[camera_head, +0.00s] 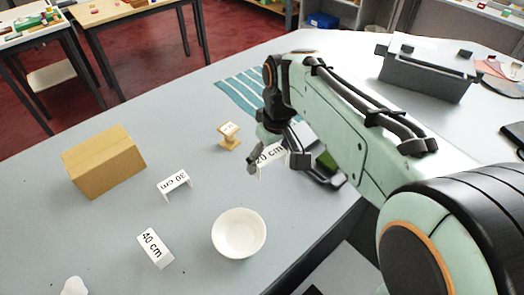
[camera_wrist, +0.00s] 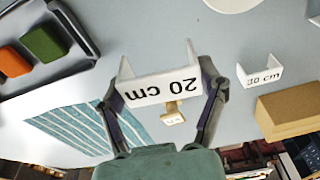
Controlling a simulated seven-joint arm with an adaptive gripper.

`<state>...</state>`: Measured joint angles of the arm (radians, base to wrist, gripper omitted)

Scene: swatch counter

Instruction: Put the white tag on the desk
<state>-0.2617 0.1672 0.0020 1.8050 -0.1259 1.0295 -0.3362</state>
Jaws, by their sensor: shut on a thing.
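A white folded tag printed "20 cm" (camera_head: 270,154) is held between the two fingers of my gripper (camera_head: 278,163), near the right side of the grey desk (camera_head: 200,225). In the wrist view, the tag (camera_wrist: 160,88) spans the gap between the fingers, which press on its two ends. I cannot tell how far it is above the desk. Another white tag, reading "30 cm" in the wrist view (camera_wrist: 262,77), stands to the left in the head view (camera_head: 174,183). A third white tag, "40 cm" (camera_head: 154,247), is at the front left.
A small wooden stand with a label (camera_head: 229,138) is just left of my gripper. A white bowl (camera_head: 239,232) stands in front, a cardboard box (camera_head: 104,161) at left. A striped teal cloth (camera_head: 240,92) lies behind. A dark tray with orange and green blocks (camera_wrist: 43,43) is close by.

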